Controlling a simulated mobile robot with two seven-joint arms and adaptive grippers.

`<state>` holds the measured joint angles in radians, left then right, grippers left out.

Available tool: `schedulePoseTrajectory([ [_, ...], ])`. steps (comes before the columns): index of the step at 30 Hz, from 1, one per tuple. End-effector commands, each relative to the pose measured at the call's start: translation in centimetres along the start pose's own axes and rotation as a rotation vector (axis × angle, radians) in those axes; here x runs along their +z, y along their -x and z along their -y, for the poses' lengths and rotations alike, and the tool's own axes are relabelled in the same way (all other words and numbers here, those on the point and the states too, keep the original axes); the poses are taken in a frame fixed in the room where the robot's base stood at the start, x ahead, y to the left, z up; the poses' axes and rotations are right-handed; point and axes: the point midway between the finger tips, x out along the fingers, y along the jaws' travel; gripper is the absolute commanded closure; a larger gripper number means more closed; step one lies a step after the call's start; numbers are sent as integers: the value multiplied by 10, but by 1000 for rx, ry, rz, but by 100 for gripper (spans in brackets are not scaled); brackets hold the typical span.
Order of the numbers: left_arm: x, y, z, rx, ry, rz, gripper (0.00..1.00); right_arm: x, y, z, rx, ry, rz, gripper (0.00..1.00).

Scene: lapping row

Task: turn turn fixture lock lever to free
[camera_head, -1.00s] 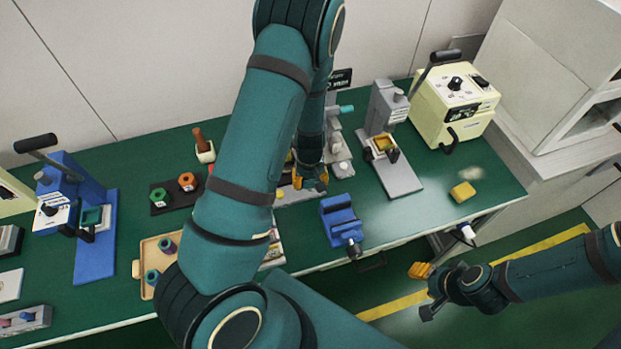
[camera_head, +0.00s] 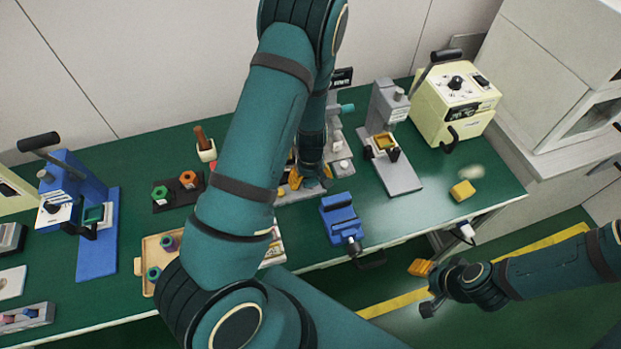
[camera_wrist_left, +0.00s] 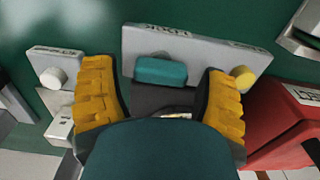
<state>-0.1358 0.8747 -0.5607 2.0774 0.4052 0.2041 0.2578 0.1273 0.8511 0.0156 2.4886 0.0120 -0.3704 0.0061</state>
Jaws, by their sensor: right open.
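In the left wrist view a teal lever grip (camera_wrist_left: 161,71) sits on a dark arm in front of a grey labelled plate (camera_wrist_left: 205,48). My left gripper (camera_wrist_left: 160,103) has its yellow-padded fingers apart, one on each side of the lever, with visible gaps. In the head view my left gripper (camera_head: 311,182) points down over the bench's middle, and my arm hides much of the fixture there. The lever's lower part is hidden by the gripper body. My right gripper (camera_head: 427,288) is open and empty, off the bench's front edge at the lower right.
A white button (camera_wrist_left: 53,78) and a yellow button (camera_wrist_left: 243,77) flank the lever. A red block (camera_wrist_left: 290,125) is close to the right finger. A blue vise (camera_head: 340,215), a grey press (camera_head: 385,110) and a cream machine (camera_head: 455,100) stand to the right.

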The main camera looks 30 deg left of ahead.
Motion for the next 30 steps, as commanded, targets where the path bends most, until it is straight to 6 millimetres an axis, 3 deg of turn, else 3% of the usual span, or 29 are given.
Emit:
schedulePoseTrajectory([
  [10, 0, 1, 0, 0, -2, 0, 17, 0, 0, 0, 0, 0, 0, 53],
  [14, -1, 11, -1, 2, -2, -3, 17, 0, 0, 0, 0, 0, 0, 53],
  [30, 0, 107, -1, 2, -4, -2, 17, 0, 0, 0, 0, 0, 0, 53],
])
